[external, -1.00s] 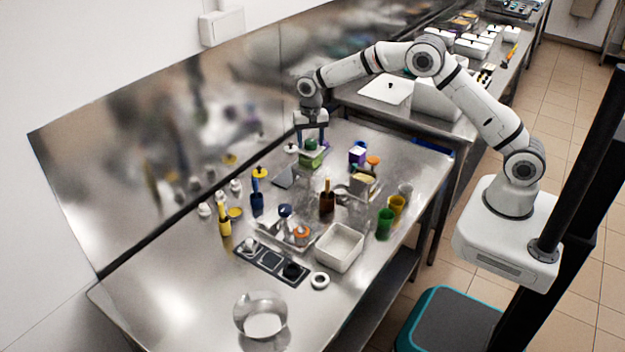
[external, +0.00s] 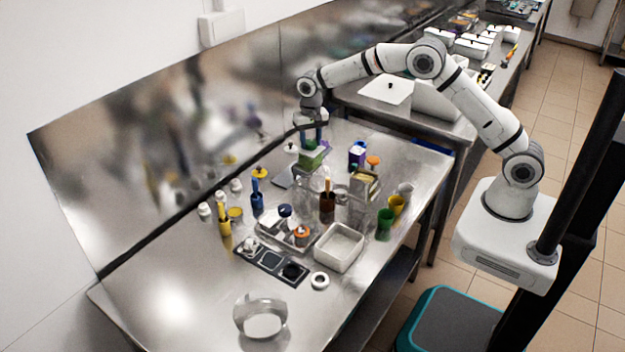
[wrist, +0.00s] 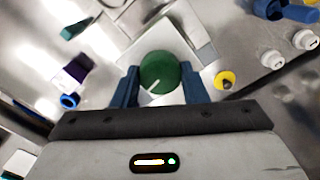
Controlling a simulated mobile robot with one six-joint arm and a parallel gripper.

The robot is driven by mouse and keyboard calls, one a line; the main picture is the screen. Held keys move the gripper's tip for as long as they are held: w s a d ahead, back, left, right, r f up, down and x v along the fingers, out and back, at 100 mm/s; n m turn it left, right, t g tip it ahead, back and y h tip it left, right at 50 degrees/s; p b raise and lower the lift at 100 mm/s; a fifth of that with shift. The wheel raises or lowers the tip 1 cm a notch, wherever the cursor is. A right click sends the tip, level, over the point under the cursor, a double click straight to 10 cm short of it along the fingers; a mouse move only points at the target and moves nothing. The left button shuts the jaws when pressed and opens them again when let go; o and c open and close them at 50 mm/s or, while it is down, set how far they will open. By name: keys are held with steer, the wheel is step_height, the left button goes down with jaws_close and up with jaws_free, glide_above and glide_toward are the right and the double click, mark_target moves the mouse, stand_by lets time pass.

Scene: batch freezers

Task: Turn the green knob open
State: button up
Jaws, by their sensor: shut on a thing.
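The green knob (wrist: 159,72) is round with a white pointer line and lies between my gripper's two blue fingers (wrist: 158,87) in the wrist view. The pointer line runs toward the lower left in that view. In the external view my gripper (external: 312,140) points down at the far end of the table, shut on the knob. The knob's green base (external: 312,160) shows just below the fingers. The knob's top is mostly hidden by the fingers in the external view.
A purple box (external: 356,156) stands right of the knob. The front left table is clear.

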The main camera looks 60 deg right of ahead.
steer(key=n+b, duration=0.1)
steer(key=n, duration=0.3)
steer(key=shift+n, duration=0.3)
steer(key=n+b, duration=0.1)
steer(key=n, duration=0.2)
steer(key=shift+n, duration=0.3)
steer(key=n+b, duration=0.1)
steer(key=n, duration=0.3)
steer(key=shift+r, duration=0.1)
steer(key=shift+n, duration=1.7)
steer(key=shift+w, duration=0.1)
steer(key=o, duration=1)
steer(key=shift+c, duration=0.2)
